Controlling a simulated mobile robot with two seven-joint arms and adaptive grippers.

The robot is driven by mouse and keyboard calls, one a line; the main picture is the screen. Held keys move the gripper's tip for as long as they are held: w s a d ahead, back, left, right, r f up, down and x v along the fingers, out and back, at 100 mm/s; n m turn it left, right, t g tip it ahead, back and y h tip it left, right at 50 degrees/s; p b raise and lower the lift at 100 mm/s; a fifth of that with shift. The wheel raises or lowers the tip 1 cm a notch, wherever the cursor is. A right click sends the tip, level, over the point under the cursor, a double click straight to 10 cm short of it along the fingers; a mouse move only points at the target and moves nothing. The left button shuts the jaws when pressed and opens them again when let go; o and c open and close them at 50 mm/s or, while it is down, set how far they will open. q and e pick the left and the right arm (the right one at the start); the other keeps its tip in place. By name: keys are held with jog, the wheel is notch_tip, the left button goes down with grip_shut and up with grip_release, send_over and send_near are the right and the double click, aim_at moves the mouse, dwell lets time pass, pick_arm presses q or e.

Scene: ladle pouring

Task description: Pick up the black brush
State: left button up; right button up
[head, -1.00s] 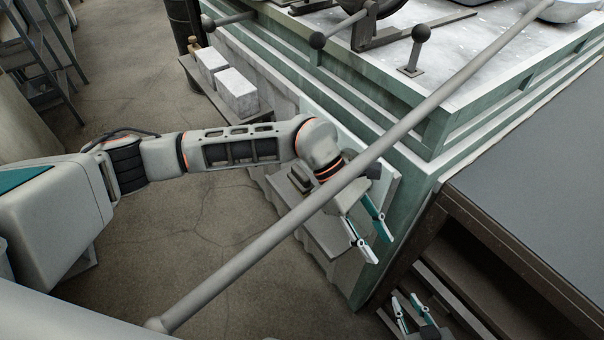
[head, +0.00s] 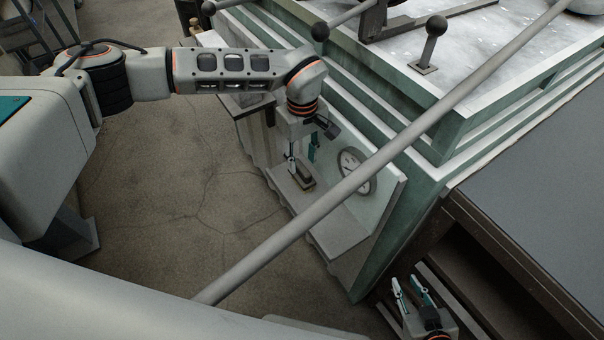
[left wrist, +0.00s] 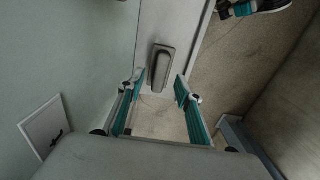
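The brush (head: 303,177) is a small dark block with a lighter lower edge, lying on a pale ledge (head: 338,232) beside the green wall. It also shows in the left wrist view (left wrist: 162,67), lengthwise between and just beyond the fingertips. My left gripper (head: 302,165) points down above the brush in the head view. My right gripper (head: 410,284) is low at the lower right, fingers apart and empty.
A long grey rod (head: 385,153) crosses the head view diagonally, to the right of the left gripper. A round emblem (head: 354,170) is on the wall panel behind the ledge. A dark table (head: 545,180) stands at the right. Bare floor (head: 175,200) lies left of the ledge.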

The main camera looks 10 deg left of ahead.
aim_at(300, 167)
pick_arm(q)
notch_tip(300, 167, down, 4)
jog(key=shift+f, duration=0.1)
grip_shut()
jog(key=shift+a, duration=0.1)
dwell(0.4)
jog(key=shift+s+a+r, duration=0.1)
jog(key=shift+s+r, duration=0.05)
jog(key=shift+r, duration=0.25)
jog(key=r, duration=0.6)
jog(key=shift+s+a+r, duration=0.15)
jog(key=shift+a+r, duration=0.1)
jog(key=s+a+b, duration=0.1)
jog(key=s+a, duration=1.2)
jog(key=shift+s+a, duration=0.15)
jog(key=shift+s, duration=0.15)
jog(key=shift+f, duration=0.1)
